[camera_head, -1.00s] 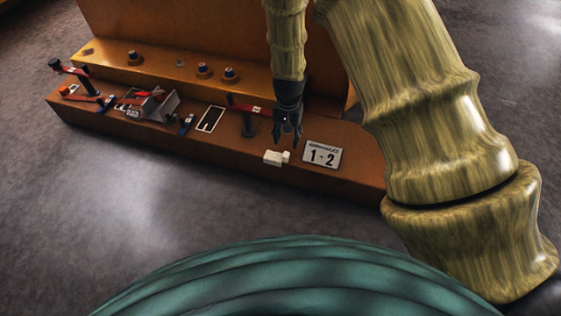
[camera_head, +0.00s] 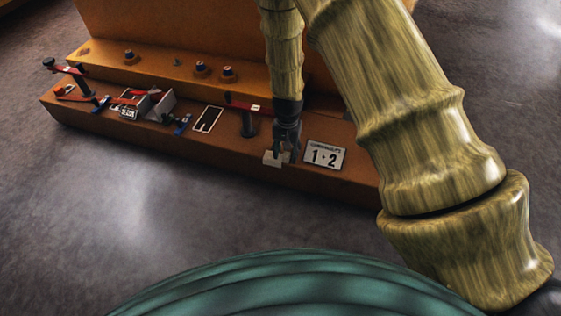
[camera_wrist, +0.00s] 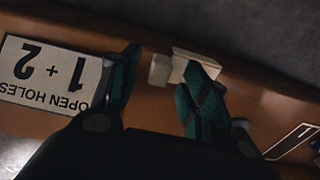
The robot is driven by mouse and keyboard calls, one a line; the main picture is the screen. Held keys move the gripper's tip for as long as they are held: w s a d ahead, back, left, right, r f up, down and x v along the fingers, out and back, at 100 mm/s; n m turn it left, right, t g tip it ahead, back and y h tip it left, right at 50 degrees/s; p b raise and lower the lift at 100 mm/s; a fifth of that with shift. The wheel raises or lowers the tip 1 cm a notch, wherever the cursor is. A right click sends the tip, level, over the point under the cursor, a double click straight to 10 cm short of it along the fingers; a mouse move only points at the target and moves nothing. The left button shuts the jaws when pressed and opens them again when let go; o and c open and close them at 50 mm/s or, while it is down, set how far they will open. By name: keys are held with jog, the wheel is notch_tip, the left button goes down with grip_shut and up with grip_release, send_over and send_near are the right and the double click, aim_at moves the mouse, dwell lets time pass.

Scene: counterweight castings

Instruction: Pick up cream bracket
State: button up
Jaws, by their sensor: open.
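The cream bracket (camera_head: 271,159) is a small pale block on the lower orange ledge, just left of the white sign. My gripper (camera_head: 285,152) is low over the ledge, with its fingers at the bracket and partly covering it in the head view. In the wrist view my gripper (camera_wrist: 160,85) is open, and the bracket (camera_wrist: 183,65) shows just beyond and between the fingertips, partly behind the right finger. I cannot tell whether a finger touches it.
The sign reading 1 + 2 (camera_head: 324,156) lies close right of my gripper. A dark post with a red bar (camera_head: 248,122) stands close left. A black-and-white plate (camera_head: 207,119), a grey angled block (camera_head: 160,105) and blue-ended tools lie farther left. An orange wall rises behind.

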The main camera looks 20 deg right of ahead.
notch_tip(320, 180, down, 2)
jog(key=shift+f+b, duration=0.1)
jog(key=shift+b, duration=0.3)
grip_shut()
jog(key=shift+r, duration=0.2)
